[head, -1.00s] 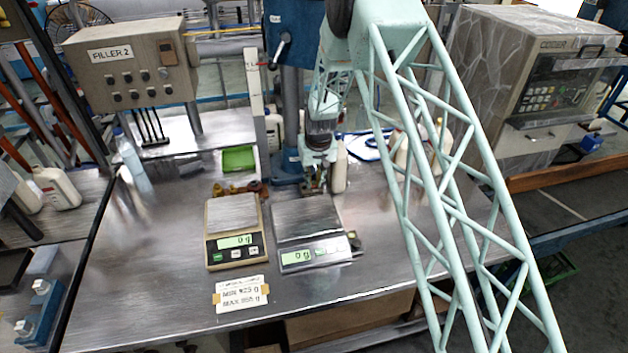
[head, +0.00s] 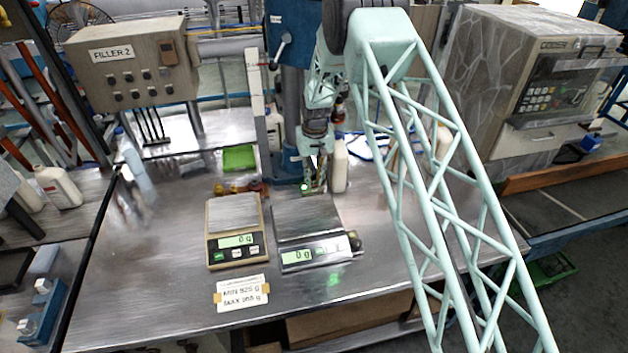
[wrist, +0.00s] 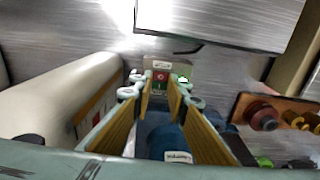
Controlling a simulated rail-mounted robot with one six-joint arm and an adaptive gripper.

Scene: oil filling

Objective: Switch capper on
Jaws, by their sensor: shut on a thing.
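The capper (head: 290,100) is a blue column machine with a lever at the back middle of the bench. In the wrist view, a small switch box (wrist: 160,64) with a red part (wrist: 160,76) sits straight ahead at the capper's blue base (wrist: 165,138). A green light (wrist: 184,79) glows on its right side, and it also shows in the head view (head: 304,187). My gripper (head: 318,189) is low in front of the capper base. In the wrist view, my gripper (wrist: 161,88) has its fingertips shut on the switch box, which they partly hide.
A white bottle (head: 340,167) stands close beside my gripper and fills the left of the wrist view (wrist: 60,105). Two scales (head: 236,230) (head: 309,250) stand in front, both reading 0 g. A green tray (head: 239,158) lies at the back.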

